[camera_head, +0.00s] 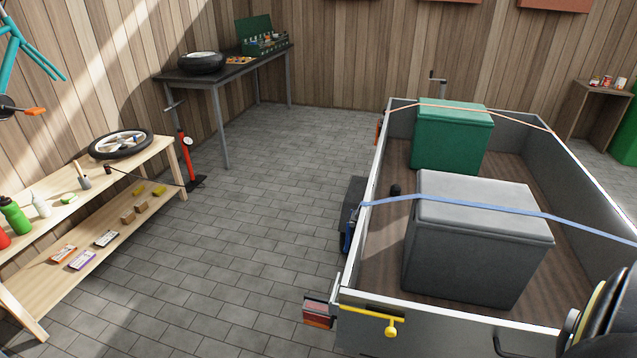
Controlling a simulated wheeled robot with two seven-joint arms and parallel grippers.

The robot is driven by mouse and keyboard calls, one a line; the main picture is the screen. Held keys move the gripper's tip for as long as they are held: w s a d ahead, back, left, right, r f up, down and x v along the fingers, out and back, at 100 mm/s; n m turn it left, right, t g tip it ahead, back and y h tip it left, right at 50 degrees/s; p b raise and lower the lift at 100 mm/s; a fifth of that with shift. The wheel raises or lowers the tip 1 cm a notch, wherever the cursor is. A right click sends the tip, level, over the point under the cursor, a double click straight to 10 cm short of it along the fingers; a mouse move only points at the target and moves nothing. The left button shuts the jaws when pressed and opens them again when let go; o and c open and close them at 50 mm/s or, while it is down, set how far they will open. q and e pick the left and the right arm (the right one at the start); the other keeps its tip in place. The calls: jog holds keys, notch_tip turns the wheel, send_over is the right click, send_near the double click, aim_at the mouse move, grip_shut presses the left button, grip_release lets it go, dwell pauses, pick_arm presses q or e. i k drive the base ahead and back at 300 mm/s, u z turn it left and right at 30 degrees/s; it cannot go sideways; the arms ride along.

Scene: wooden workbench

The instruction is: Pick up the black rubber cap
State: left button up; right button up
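A small dark cylinder (107,169) stands on the top board of the wooden workbench (150,160), in front of the wheel; it may be the black rubber cap, but it is too small to be sure. Another small black rounded thing (395,189) shows inside the trailer, left of the grey box; I cannot tell what it is.
On the bench are a wheel (121,143), a brush (82,176) and bottles (15,216); boxes lie on its lower shelf. A red floor pump (187,150) stands beside it. The trailer (450,325) holds green (452,140) and grey (475,245) boxes. Paved floor between is clear.

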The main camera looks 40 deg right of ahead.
aim_at(395, 190)
jog(key=u, duration=0.1)
jog(key=i, duration=4.15)
jog(key=z, duration=3.05)
